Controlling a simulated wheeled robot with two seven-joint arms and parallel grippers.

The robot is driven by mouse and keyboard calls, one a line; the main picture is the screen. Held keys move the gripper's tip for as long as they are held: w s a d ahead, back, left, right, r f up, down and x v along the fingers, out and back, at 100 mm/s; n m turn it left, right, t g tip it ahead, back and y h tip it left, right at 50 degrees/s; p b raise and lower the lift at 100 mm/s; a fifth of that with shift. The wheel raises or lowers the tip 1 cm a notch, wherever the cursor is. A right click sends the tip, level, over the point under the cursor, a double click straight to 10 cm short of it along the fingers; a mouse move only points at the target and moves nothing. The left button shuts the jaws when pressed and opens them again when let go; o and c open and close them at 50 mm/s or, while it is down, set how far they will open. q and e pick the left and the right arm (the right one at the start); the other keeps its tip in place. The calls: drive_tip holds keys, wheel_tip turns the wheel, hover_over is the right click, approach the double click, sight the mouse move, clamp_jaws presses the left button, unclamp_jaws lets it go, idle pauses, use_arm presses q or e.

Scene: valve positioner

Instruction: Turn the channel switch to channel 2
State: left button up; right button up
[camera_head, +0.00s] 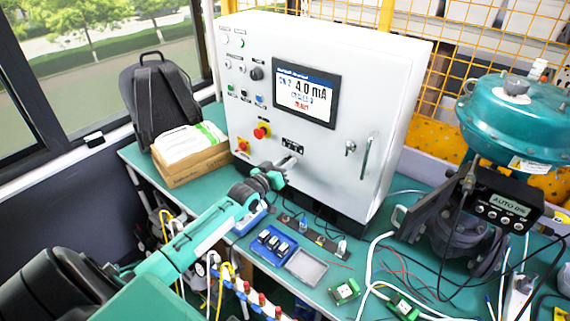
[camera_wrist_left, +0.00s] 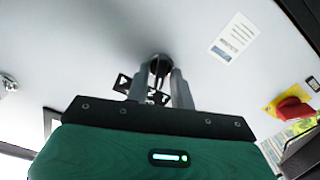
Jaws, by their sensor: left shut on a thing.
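The channel switch is a round black knob (camera_wrist_left: 160,66) on the light grey cabinet face, with a black label plate (camera_wrist_left: 124,84) beside it. The plate's white marks are too small to read surely. My left gripper (camera_wrist_left: 161,84) has its two grey fingers shut on the knob. In the head view, my left gripper (camera_head: 287,165) reaches the lower front of the white control cabinet (camera_head: 335,160), just below the black label plate (camera_head: 292,146). The knob is mostly hidden there. The cabinet's screen (camera_head: 305,93) shows 4.0 mA. My right gripper is not in view.
A door handle (camera_head: 368,157) stands out at the right. Small modules (camera_head: 272,242) and cables lie on the green bench. A teal valve actuator (camera_head: 515,120) stands right.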

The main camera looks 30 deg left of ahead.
use_arm(q)
drive_tip(key=shift+m, duration=0.5)
drive_tip(key=o, duration=0.7)
drive_tip(key=shift+s, duration=0.1)
drive_tip(key=shift+s+a+b, duration=0.2)
drive_tip(key=shift+s+b, duration=0.35)
drive_tip(key=shift+s, duration=1.7)
drive_tip(key=shift+s+a+b, duration=0.15)
drive_tip(key=shift+s+b, duration=0.4)
drive_tip(key=shift+s, duration=1.7)
drive_tip(key=shift+s+a+b, duration=0.2)
drive_tip(key=shift+s+b, duration=0.35)
drive_tip(key=shift+s, duration=1.7)
